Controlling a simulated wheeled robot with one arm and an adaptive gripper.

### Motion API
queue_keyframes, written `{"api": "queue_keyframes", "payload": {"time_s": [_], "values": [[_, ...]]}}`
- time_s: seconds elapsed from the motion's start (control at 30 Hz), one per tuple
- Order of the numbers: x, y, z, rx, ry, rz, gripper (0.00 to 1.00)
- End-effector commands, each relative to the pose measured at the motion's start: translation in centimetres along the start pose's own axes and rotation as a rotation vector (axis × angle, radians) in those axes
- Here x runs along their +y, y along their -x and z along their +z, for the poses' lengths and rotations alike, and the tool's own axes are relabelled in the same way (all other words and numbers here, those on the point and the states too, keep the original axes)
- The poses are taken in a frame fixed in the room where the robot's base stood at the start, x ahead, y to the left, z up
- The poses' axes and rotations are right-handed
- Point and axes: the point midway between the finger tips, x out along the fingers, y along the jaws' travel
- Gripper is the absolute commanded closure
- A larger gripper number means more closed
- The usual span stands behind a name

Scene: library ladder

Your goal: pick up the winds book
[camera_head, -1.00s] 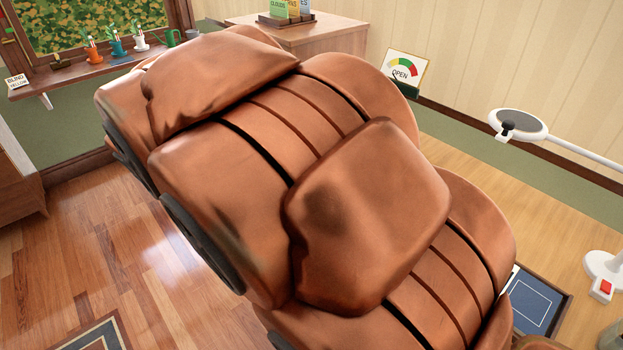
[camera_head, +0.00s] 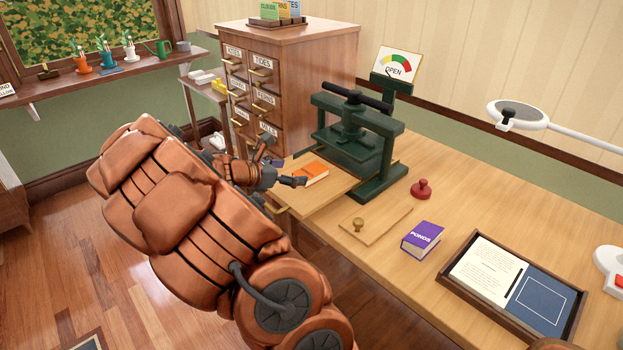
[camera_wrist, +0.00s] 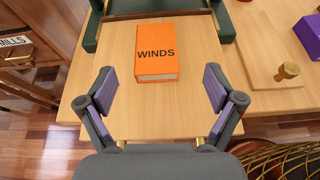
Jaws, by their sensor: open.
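The winds book (camera_wrist: 157,51) is orange with "WINDS" on its cover. It lies flat on a light wood board or shelf in front of the green press. It also shows in the head view (camera_head: 311,174), partly hidden by my gripper. My gripper (camera_wrist: 160,88) is open and empty, its two purple-padded fingers pointing at the book from its near side. The book lies just beyond the fingertips, between their lines and apart from them. In the head view my gripper (camera_head: 283,171) is left of the book.
The green press (camera_head: 350,140) stands directly behind the book. A purple PONDS book (camera_head: 422,240), a red-handled stamp (camera_head: 421,189) and a board with a brass knob (camera_head: 375,222) lie to the right. A labelled drawer cabinet (camera_head: 300,65) stands behind. An open tray (camera_head: 462,248) lies at the front right.

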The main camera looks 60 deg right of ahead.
Motion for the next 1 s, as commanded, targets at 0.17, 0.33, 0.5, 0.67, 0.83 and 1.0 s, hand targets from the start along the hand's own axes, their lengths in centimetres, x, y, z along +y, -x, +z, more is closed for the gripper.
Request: {"api": "queue_keyframes", "payload": {"time_s": [0.17,0.33,0.5,0.67,0.83,1.0], "values": [[0.5,-1.2,-0.3,-0.009,0.032,0.006,0.08],[0.5,-2.6,-0.2,-0.010,0.030,0.007,0.08],[0.5,-3.7,-0.2,-0.008,0.029,0.008,0.08],[0.5,-5.8,-0.3,-0.008,0.029,0.006,0.08],[0.6,-7.6,-0.4,-0.009,0.028,0.006,0.08],[0.6,-8.2,-0.4,-0.008,0.028,0.008,0.08]]}}
